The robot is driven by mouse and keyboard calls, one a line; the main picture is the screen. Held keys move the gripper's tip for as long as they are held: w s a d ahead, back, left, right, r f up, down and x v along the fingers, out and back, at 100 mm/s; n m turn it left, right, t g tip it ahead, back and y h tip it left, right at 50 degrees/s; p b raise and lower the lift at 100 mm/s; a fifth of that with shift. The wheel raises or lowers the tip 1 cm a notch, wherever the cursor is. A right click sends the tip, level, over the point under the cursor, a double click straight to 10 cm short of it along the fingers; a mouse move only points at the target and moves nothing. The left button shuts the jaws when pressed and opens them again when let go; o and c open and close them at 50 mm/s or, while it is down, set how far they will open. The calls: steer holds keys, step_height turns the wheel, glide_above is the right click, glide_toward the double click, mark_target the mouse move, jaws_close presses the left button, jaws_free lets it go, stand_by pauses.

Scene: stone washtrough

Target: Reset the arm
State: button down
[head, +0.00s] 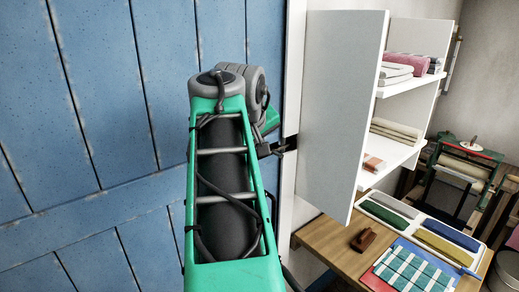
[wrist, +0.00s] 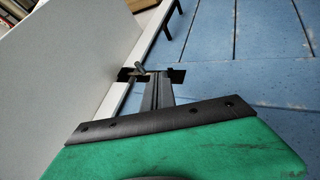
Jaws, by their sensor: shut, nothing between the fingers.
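My green arm reaches up the middle of the head view, in front of a blue plank door (head: 120,100). My gripper is at its far end, largely hidden behind the arm there. In the wrist view my gripper (wrist: 157,82) is a narrow dark bar beyond its green and black housing. It is shut with nothing between the fingers. Its tip is close to a dark metal latch (wrist: 130,74) at the door's edge; I cannot tell whether they touch. The door also fills the right of the wrist view (wrist: 260,60).
A white open shelf unit (head: 338,100) with folded cloths stands right of the door. Below it, a wooden table (head: 330,242) carries a tray of coloured pads (head: 410,215), a brown block (head: 365,237) and a checked cloth (head: 412,270). A green-framed machine (head: 465,165) stands behind.

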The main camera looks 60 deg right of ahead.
steer(key=w+a+f+m+y, duration=0.2)
steer(key=a+f, duration=0.5)
steer(key=f, duration=0.3)
steer(key=w+a+f+m+y, duration=0.1)
steer(key=a+f+m+y, duration=0.1)
steer(key=a+f, duration=0.75)
steer(key=w+a+f+n+y, duration=0.1)
steer(key=a+f+n, duration=0.2)
steer(key=a, duration=0.8)
steer(key=w+a+f+n+t+y, duration=0.1)
steer(key=a+n, duration=0.5)
steer(key=a, duration=0.6)
step_height(320, 180, down, 2)
steer(key=shift+y, duration=0.7)
steer(key=shift+w, duration=0.1)
